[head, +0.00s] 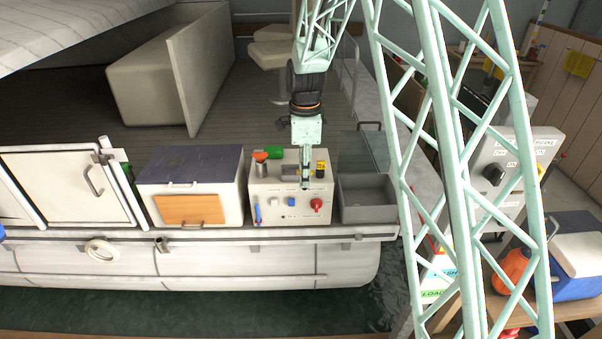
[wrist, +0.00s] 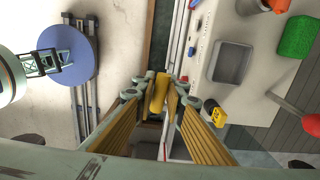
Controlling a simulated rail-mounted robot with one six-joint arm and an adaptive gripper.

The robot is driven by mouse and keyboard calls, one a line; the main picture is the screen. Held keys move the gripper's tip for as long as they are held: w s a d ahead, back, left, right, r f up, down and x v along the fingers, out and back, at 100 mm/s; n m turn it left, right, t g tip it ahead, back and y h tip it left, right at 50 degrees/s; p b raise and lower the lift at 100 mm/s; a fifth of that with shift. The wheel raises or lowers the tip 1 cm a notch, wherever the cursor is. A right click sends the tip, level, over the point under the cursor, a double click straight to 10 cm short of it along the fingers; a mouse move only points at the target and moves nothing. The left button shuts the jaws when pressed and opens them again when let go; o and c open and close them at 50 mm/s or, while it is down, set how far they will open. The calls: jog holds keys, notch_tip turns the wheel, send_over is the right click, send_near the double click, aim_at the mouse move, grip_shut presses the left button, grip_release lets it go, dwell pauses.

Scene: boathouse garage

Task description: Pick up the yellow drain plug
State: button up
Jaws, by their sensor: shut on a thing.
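My gripper (head: 305,181) hangs in front of the cream console (head: 285,187) on the boat's edge in the head view. In the wrist view, the ribbed yellow-brown fingers of my gripper (wrist: 158,94) close on a small plain yellow piece (wrist: 157,90), which looks like the drain plug. Its lower part is hidden between the fingers. In the head view I cannot make out the held piece. A separate yellow and black item (head: 320,168) sits on the console's top right; the wrist view shows it right of the fingers (wrist: 215,112).
The console top also carries a green block (head: 275,152), an orange-red funnel-like piece (head: 261,157) and a grey recessed tray (wrist: 231,62). A grey open bin (head: 367,206) stands right of the console, a dark-topped white box (head: 190,179) left of it. Water (head: 200,310) lies below.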

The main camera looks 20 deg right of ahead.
jog(key=shift+s+d+r, duration=0.1)
jog(key=shift+s, duration=0.8)
